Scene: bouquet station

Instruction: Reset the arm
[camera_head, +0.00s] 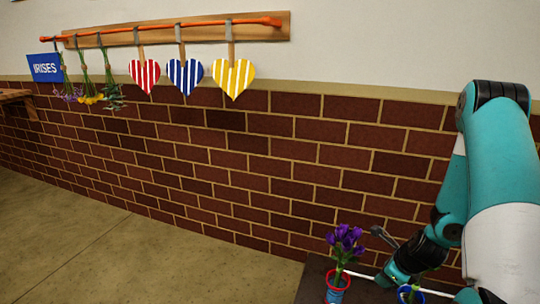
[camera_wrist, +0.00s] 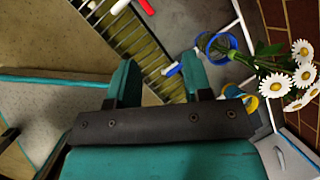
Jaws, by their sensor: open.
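My arm reaches down at the right of the head view, and my gripper (camera_head: 398,274) is low beside the flower containers. In the wrist view my gripper (camera_wrist: 158,72) has its two teal fingers spread apart, with nothing seen between them. In the head view purple flowers (camera_head: 346,240) stand in a red-rimmed container (camera_head: 338,281) left of my gripper. A blue-rimmed container (camera_head: 410,294) is just below my gripper, partly cut off by the picture's edge.
A wall rail (camera_head: 170,26) at upper left holds hanging bunches and striped hearts, including a yellow one (camera_head: 233,78), beside a blue IRISES sign (camera_head: 45,68). The middle floor is clear.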

